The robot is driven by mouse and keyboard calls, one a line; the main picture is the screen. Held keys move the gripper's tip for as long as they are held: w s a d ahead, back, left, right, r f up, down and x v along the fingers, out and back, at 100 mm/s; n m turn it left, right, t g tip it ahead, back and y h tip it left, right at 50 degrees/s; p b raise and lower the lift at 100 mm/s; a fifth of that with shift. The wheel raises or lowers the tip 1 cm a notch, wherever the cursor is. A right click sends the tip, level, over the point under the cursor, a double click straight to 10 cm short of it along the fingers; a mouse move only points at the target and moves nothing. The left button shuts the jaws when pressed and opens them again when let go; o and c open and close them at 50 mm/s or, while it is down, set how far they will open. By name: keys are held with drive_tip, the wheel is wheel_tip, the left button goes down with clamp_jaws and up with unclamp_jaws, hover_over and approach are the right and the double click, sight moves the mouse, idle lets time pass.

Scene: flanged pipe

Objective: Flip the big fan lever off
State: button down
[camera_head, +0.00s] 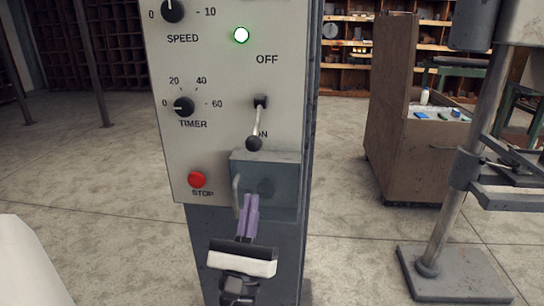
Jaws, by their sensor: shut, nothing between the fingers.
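The lever (256,125) is on the right side of a grey control panel (219,100). It has a dark round knob at its lower end and points down toward the ON label; the OFF label is above it. A lit green lamp (241,35) is above the lever. My gripper (250,200) is below the lever, with its two purple fingers together, pointing up. It is shut and empty. The fingertips appear in front of or beside a translucent grey cover (266,185) with a bent handle (236,196); I cannot tell whether they touch.
A red STOP button (197,180) is left of the cover. The timer knob (184,106) and speed knob (173,10) are on the panel's left. A brown cabinet (389,100) and a metal stand (455,275) are to the right. Open floor lies left of the panel.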

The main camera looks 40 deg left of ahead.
drive_tip(key=p, duration=0.5)
approach(257, 123)
drive_tip(key=w+a+r, duration=0.1)
drive_tip(key=w, duration=0.3)
drive_tip(key=shift+w+a+r, duration=0.2)
drive_tip(key=shift+a+r, duration=0.1)
drive_tip(key=shift+p, duration=0.3)
drive_tip(key=shift+r, duration=0.1)
